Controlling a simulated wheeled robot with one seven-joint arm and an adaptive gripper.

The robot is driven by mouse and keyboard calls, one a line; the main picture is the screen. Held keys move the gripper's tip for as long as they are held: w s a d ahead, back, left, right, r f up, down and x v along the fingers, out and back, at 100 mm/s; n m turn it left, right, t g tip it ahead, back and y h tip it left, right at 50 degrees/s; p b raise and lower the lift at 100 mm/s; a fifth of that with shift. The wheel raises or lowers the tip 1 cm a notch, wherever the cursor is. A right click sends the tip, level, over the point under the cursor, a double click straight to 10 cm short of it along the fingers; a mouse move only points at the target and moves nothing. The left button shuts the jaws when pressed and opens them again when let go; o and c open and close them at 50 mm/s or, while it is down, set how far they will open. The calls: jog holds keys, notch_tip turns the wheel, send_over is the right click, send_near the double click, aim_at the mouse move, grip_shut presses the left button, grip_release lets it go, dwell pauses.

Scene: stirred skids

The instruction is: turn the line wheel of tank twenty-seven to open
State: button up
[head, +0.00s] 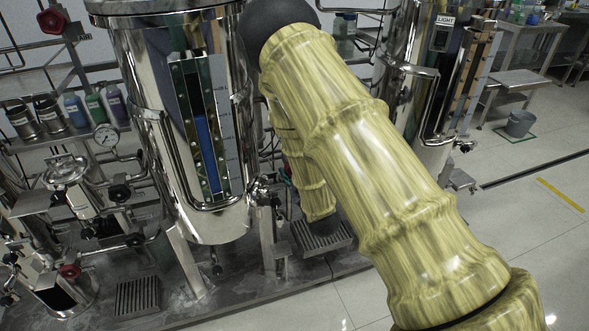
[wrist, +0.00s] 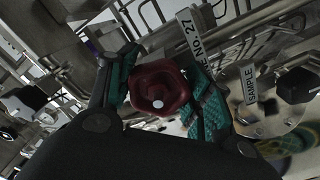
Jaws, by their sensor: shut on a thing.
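In the wrist view a dark red wheel (wrist: 160,90) sits between the two teal-padded fingers of my gripper (wrist: 163,95). The gripper is shut on this wheel, one finger on each side of it. A white tag (wrist: 194,40) ending in "NO. 27" stands just behind the wheel. In the head view my arm hides the wheel and the gripper. A steel tank (head: 150,110) with a sight glass stands left of my arm; I cannot read a number on it.
In the wrist view a "SAMPLE" tag (wrist: 249,82) and a black knob (wrist: 297,85) are close on the right. In the head view another tank (head: 440,90) stands behind my arm, and pipes with a gauge (head: 106,135) crowd the left.

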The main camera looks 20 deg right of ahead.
jog(key=o, duration=1.1)
jog(key=shift+c, duration=0.2)
jog(key=shift+s, duration=0.1)
jog(key=s, duration=1.1)
jog(key=shift+s+d, duration=0.2)
jog(key=shift+s, duration=0.2)
